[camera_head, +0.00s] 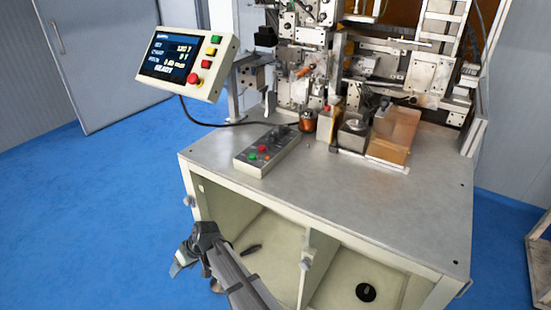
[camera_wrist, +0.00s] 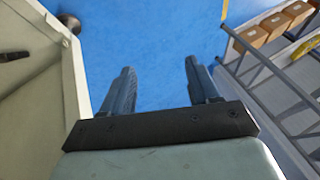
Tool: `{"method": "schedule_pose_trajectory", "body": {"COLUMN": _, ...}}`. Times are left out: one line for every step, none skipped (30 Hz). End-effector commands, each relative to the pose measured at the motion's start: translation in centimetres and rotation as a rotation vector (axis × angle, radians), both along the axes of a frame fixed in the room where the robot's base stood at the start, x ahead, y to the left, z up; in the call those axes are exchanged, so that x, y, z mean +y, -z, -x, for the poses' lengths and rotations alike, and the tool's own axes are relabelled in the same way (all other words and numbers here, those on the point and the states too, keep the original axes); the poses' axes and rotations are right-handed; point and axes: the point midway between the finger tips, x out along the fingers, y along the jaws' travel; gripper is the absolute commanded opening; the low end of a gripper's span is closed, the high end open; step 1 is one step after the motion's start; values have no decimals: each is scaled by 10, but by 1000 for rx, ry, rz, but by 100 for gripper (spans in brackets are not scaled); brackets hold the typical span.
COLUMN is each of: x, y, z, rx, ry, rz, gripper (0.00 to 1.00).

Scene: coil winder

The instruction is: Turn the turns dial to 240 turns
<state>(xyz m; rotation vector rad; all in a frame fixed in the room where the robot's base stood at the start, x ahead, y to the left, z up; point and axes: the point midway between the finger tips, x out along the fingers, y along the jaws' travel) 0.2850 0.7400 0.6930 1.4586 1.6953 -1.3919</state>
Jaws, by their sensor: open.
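A tilted control panel (camera_head: 187,62) stands at the upper left of the head view. Its lit screen (camera_head: 170,60) shows lines for set, count and pitch; the set number is too small to read surely. Green, yellow and red buttons and a larger red knob line its right side. A grey control box (camera_head: 265,150) lies on the machine table, with red and green buttons and small dark controls. I cannot tell which control is the turns dial. My gripper (camera_wrist: 160,88) is open and empty, low in front of the table's left side, well apart from panel and box.
The machine table (camera_head: 330,190) has a clear front top, with an open cabinet below. A copper-coloured spool (camera_head: 307,121) and a brown box (camera_head: 393,135) stand near the winder. A black cable runs from the panel. In the wrist view, a rack with cartons (camera_wrist: 274,25) stands right.

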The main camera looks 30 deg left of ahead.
Motion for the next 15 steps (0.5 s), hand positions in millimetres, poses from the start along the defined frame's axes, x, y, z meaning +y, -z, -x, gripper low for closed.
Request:
{"method": "schedule_pose_trajectory", "body": {"x": 22, "y": -22, "z": 8, "rx": -4, "ry": -23, "rz": -35, "gripper": 61}}
{"method": "schedule_pose_trajectory", "body": {"x": 32, "y": -35, "z": 13, "rx": -6, "ry": -36, "rz": -54, "gripper": 61}}
{"method": "schedule_pose_trajectory", "body": {"x": 45, "y": -51, "z": 18, "rx": -9, "ry": -54, "rz": -78, "gripper": 61}}
{"method": "schedule_pose_trajectory", "body": {"x": 54, "y": -64, "z": 22, "rx": -12, "ry": -66, "rz": -95, "gripper": 61}}
{"method": "schedule_pose_trajectory", "body": {"x": 62, "y": -77, "z": 25, "rx": -14, "ry": -77, "rz": -113, "gripper": 61}}
{"method": "schedule_pose_trajectory", "body": {"x": 72, "y": -94, "z": 28, "rx": -18, "ry": -94, "rz": -134, "gripper": 61}}
{"method": "schedule_pose_trajectory", "body": {"x": 79, "y": -107, "z": 29, "rx": -22, "ry": -106, "rz": -150, "gripper": 61}}
{"method": "schedule_pose_trajectory", "body": {"x": 86, "y": -120, "z": 29, "rx": -27, "ry": -116, "rz": -163, "gripper": 61}}
{"method": "schedule_pose_trajectory", "body": {"x": 94, "y": -137, "z": 29, "rx": -35, "ry": -129, "rz": -183, "gripper": 61}}
{"method": "schedule_pose_trajectory", "body": {"x": 99, "y": -150, "z": 27, "rx": -40, "ry": -138, "rz": -195, "gripper": 61}}
{"method": "schedule_pose_trajectory", "body": {"x": 103, "y": -163, "z": 24, "rx": -47, "ry": -148, "rz": -208, "gripper": 61}}
{"method": "schedule_pose_trajectory", "body": {"x": 108, "y": -180, "z": 18, "rx": -56, "ry": -159, "rz": -221, "gripper": 61}}
{"method": "schedule_pose_trajectory", "body": {"x": 111, "y": -194, "z": 12, "rx": -65, "ry": -167, "rz": -230, "gripper": 61}}
{"method": "schedule_pose_trajectory", "body": {"x": 114, "y": -206, "z": 5, "rx": -75, "ry": -173, "rz": -240, "gripper": 61}}
{"method": "schedule_pose_trajectory", "body": {"x": 115, "y": -223, "z": -7, "rx": -89, "ry": -181, "rz": -248, "gripper": 61}}
